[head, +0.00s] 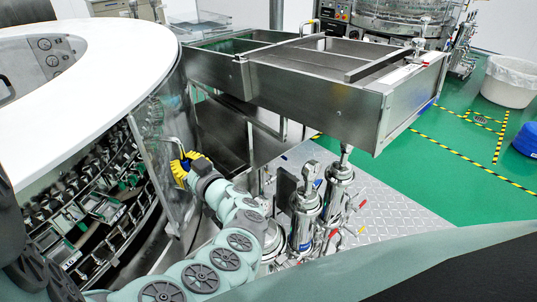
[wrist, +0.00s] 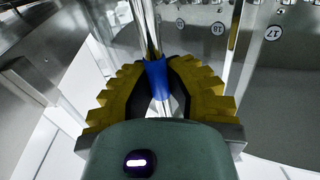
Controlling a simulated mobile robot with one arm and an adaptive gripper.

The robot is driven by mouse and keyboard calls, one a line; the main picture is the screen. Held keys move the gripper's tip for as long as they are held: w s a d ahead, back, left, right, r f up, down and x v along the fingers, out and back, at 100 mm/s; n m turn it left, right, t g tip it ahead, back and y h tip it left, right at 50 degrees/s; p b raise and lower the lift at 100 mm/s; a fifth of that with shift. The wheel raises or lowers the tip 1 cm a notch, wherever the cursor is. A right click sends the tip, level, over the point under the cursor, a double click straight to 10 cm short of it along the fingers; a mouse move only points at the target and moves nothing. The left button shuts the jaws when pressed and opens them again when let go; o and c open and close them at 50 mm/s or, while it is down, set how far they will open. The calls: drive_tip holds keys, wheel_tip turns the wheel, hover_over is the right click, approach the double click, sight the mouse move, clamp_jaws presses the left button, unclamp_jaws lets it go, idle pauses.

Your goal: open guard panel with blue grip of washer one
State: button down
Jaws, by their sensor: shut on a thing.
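The washer (head: 115,60) fills the left of the head view, with a white top and rows of metal holders inside. Its clear guard panel (head: 165,160) stands at the right side of the drum, beside my gripper. The blue grip (wrist: 157,78) sits on a metal bar between my yellow fingers in the wrist view. My gripper (wrist: 158,88) is shut on the blue grip. In the head view my gripper (head: 186,168) is at the panel's edge, and its fingers hide much of the blue grip. I cannot tell whether the panel is ajar.
A steel trough (head: 320,95) juts out at right, above and beyond my arm. Metal cylinders with valves (head: 307,210) stand close to the right of my arm. Green floor (head: 430,165) with striped tape is open farther right, with a white bin (head: 510,85).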

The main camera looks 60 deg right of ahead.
drive_tip(key=shift+w+d, duration=0.15)
drive_tip(key=shift+d, duration=0.55)
drive_tip(key=c, duration=1.2)
unclamp_jaws()
drive_tip(key=shift+o, duration=1.3)
drive_tip(key=s+a, duration=0.2)
drive_tip(key=s, duration=1)
